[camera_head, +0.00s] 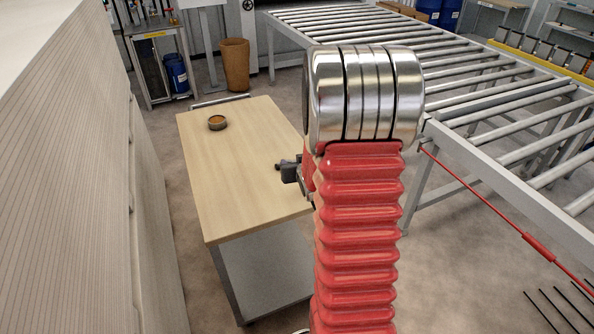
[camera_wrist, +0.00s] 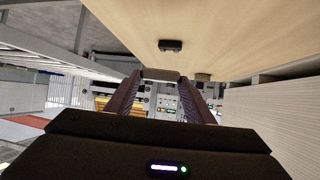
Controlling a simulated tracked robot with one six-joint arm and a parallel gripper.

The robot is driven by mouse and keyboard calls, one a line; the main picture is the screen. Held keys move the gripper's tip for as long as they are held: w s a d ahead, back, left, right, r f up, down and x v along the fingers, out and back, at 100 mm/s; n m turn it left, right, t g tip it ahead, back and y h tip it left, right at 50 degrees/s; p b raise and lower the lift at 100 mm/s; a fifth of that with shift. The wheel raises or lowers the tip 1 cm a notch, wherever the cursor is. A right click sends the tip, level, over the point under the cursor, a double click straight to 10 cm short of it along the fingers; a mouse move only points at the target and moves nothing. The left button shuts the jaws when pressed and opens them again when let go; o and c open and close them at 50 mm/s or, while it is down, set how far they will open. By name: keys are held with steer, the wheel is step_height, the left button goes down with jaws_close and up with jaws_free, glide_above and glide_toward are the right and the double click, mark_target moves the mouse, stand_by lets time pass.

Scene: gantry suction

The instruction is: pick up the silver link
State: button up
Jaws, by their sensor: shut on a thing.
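In the wrist view, my gripper (camera_wrist: 161,82) is shut on a small, flat grey piece, the silver link (camera_wrist: 160,74), which spans the gap between the two dark fingertips. It is held beside the wooden tabletop; I cannot tell whether it touches the top. In the head view, my red arm with its shiny joint hides most of the gripper. A small grey block shows at the arm's left edge, over the right side of the wooden table (camera_head: 235,160); I cannot tell whether it is the link or a fingertip.
A small black piece (camera_wrist: 171,45) is on the tabletop near the gripper. A roller conveyor (camera_head: 480,75) stands to the right. A ribbed pale wall (camera_head: 65,180) is close on the left. Much of the tabletop is bare.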

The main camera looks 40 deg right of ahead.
steer(key=shift+r, duration=0.25)
stand_by(0.4)
